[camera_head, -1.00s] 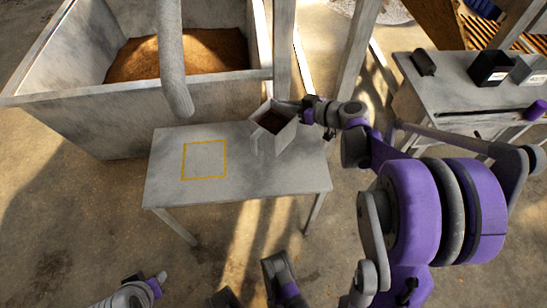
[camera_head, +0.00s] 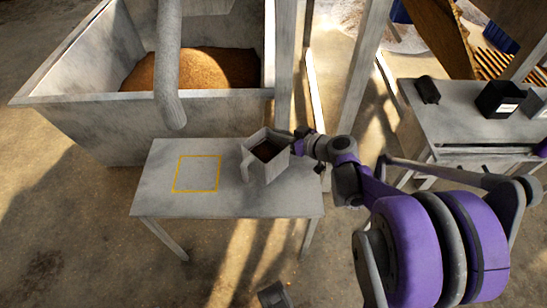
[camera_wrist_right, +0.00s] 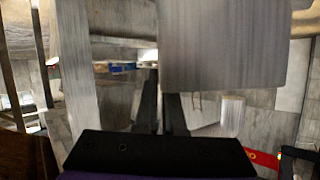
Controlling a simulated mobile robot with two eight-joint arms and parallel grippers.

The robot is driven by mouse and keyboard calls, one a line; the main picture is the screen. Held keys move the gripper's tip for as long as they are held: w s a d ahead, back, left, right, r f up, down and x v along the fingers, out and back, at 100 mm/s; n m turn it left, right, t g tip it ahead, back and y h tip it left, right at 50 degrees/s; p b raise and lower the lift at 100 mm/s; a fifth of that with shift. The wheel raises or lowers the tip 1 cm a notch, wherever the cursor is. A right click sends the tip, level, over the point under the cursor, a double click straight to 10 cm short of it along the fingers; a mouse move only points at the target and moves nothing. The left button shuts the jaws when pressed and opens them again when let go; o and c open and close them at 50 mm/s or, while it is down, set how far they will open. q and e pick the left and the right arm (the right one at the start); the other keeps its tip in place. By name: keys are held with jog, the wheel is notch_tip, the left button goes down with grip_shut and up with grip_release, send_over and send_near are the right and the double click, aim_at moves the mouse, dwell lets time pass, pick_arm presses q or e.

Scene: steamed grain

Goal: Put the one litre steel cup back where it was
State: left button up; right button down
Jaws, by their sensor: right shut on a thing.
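The steel cup (camera_head: 278,163) is a grey, box-shaped vessel with a handle on its left side and dark brown contents inside. It is upright over the right part of the grey table; I cannot tell whether its base touches the top. My right gripper (camera_head: 297,146) is shut on its right side. In the right wrist view, the dark fingers of my right gripper (camera_wrist_right: 162,102) are close together, and a large grey surface fills the upper middle. A yellow square outline (camera_head: 197,190) marks the table's left part and is empty. My left gripper is not in view.
The grey table (camera_head: 160,203) is otherwise clear. A large grey bin (camera_head: 100,125) of brown grain stands behind it, with a thick grey pipe (camera_head: 169,70) hanging in front. Posts rise behind the cup. A second table (camera_head: 455,110) at right holds dark containers (camera_head: 498,99).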

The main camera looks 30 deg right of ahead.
aim_at(280, 148)
jog(key=shift+f+b, duration=1.15)
jog(key=shift+f, duration=2.05)
jog(key=shift+r, duration=0.1)
jog(key=c, duration=1)
grip_release()
